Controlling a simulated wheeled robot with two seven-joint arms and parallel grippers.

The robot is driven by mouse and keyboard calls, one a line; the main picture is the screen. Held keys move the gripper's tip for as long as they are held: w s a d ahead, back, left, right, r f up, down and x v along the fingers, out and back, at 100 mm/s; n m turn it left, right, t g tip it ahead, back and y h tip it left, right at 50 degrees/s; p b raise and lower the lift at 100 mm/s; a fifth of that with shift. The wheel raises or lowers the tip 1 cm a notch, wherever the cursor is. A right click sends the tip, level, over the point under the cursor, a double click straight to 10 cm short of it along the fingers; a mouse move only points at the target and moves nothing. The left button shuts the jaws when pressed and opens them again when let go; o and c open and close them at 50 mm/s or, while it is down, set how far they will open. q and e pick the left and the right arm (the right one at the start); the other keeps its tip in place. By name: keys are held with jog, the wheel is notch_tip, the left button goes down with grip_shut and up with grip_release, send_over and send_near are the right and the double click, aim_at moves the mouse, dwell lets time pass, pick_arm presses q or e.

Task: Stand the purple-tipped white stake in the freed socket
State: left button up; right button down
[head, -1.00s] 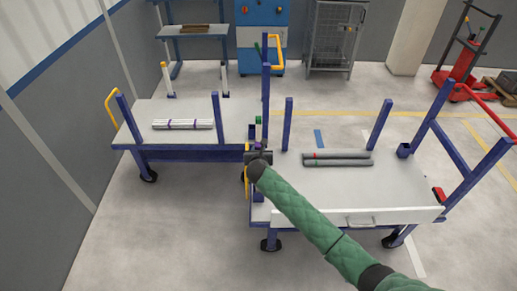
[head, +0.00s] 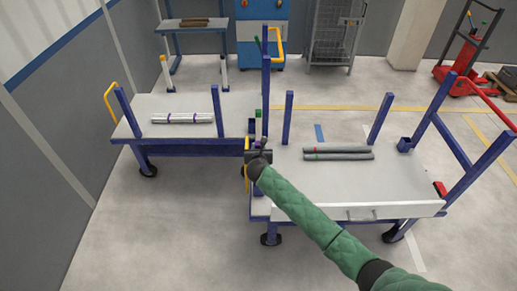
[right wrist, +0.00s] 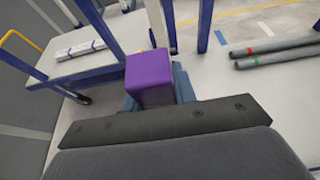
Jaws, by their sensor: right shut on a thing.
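My right gripper (head: 258,156) is at the near right corner of the left cart, by the gap between the two carts. It is shut on the purple-tipped stake, whose square purple end (right wrist: 150,78) rises above the jaws in the right wrist view. The stake's white part is hidden below the gripper. A blue socket (head: 252,127) shows at the left cart's right edge, just beyond the gripper. Another blue socket (head: 404,145) at the right cart's far right corner looks empty. My left gripper is not in view.
White pipes with purple bands (head: 183,118) lie on the left cart. Grey pipes with red and green bands (head: 338,153) lie on the right cart (head: 350,190). Blue posts (head: 287,118) stand around both decks. A yellow handle (head: 246,172) is close to my gripper.

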jog(key=c, duration=1.1)
grip_release()
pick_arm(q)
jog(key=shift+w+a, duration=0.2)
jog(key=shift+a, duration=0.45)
pick_arm(e)
jog(key=shift+o, duration=0.3)
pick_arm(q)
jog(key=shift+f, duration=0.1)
pick_arm(e)
jog(key=shift+s, duration=0.1)
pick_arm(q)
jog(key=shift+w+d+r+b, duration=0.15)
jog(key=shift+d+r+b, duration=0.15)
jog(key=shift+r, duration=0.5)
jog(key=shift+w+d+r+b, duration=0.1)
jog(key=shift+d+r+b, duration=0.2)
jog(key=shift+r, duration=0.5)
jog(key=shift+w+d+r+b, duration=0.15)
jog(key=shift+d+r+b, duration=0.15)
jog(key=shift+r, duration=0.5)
pick_arm(e)
jog(key=v, duration=0.7)
jog(key=shift+s+r, duration=0.2)
jog(key=shift+s, duration=0.1)
